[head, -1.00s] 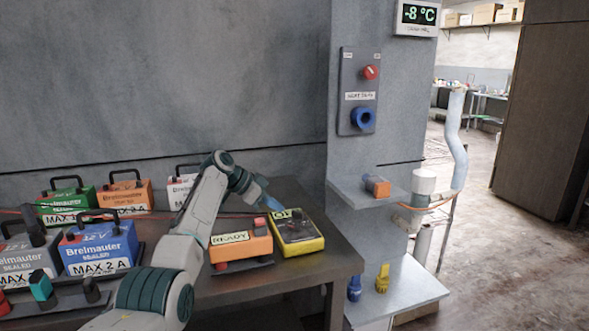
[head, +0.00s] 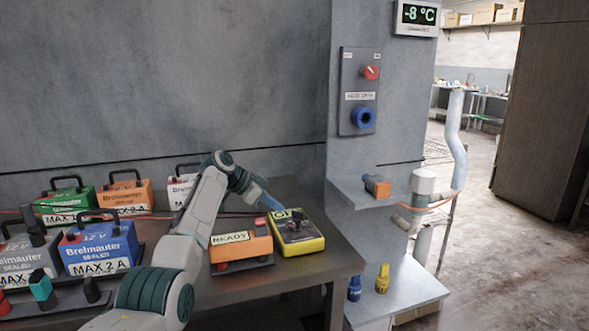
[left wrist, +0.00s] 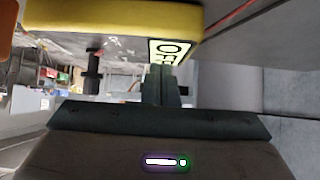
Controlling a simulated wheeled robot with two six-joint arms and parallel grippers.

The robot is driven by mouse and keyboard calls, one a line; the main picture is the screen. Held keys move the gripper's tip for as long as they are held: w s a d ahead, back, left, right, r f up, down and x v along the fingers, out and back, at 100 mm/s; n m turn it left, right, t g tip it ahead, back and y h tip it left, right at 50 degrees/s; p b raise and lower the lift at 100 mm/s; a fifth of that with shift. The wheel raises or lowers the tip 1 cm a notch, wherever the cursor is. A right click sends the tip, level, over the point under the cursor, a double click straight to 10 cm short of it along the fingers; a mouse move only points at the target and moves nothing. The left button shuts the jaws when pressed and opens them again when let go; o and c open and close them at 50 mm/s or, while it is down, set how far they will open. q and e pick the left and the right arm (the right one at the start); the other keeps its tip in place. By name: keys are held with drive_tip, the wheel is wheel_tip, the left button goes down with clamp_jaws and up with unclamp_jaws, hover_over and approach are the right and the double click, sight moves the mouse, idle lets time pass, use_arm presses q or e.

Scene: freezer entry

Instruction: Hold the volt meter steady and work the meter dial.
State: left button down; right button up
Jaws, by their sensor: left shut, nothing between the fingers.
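The yellow volt meter (head: 312,245) lies on the dark bench near its right end, with a dark face. It also shows in the left wrist view (left wrist: 105,22), its face seen edge-on with an OFF label (left wrist: 168,52). The black meter dial (left wrist: 92,72) stands out from the face, left of the fingers in that view. My left gripper (head: 272,206) is at the meter's far left edge, by the label. Its fingers (left wrist: 160,82) are together and empty, with tips close to the label; whether they touch it I cannot tell. My right gripper is out of view.
An orange READY box (head: 240,248) sits directly left of the meter. Several labelled batteries (head: 100,248) stand further left. A wall panel with a red knob (head: 370,72) and blue ring (head: 363,118) is right. A small shelf (head: 362,196) juts out beneath it.

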use_arm(q)
drive_tip(key=shift+f, duration=0.85)
idle(0.5)
